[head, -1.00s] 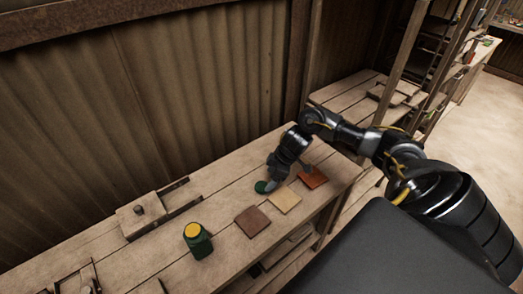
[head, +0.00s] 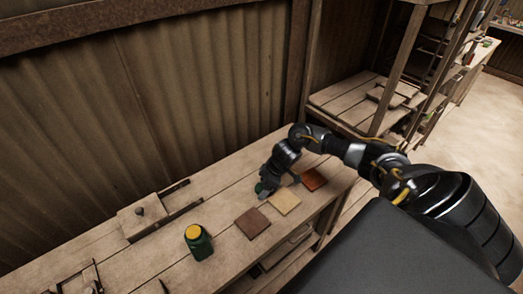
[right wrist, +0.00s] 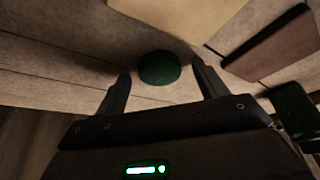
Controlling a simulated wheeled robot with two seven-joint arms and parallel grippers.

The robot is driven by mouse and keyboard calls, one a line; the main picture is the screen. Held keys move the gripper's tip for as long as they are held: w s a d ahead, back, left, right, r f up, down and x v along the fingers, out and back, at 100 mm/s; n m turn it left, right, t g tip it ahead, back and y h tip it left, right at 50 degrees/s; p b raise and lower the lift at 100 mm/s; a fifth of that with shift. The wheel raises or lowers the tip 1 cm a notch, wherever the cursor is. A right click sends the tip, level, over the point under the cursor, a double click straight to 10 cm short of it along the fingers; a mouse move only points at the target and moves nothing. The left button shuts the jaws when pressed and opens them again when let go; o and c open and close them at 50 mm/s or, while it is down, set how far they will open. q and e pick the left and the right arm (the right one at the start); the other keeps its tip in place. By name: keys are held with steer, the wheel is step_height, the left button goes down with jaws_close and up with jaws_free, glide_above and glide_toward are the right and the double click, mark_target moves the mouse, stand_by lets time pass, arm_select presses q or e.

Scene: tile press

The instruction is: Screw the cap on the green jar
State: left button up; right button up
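The green jar (head: 200,247) stands upright on the wooden bench, with a yellow round top and no green cap on it. The dark green round cap (right wrist: 160,68) lies on the bench to the right of and behind the jar; in the head view my right gripper mostly hides it. My right gripper (head: 264,188) is low over the cap. In the right wrist view the two fingers of that gripper (right wrist: 160,76) are apart, one on each side of the cap, with gaps between. My left gripper is out of view.
A brown tile (head: 252,222), a pale tile (head: 285,201) and a reddish tile (head: 313,180) lie in a row along the bench's front. A wooden press-like block (head: 141,217) sits behind the jar to the left.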

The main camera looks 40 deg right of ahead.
mark_target(258, 188)
steer(key=c, duration=1)
steer(key=shift+r, duration=0.4)
step_height(258, 188, up, 3)
steer(key=shift+s+f+b, duration=0.1)
steer(key=shift+b, duration=0.35)
steer(key=s+a+r, duration=0.4)
steer(key=s+r, duration=0.5)
steer(key=s, duration=0.4)
steer(key=shift+s+r, duration=0.15)
steer(key=shift+r, duration=0.05)
steer(key=shift+a, duration=0.1)
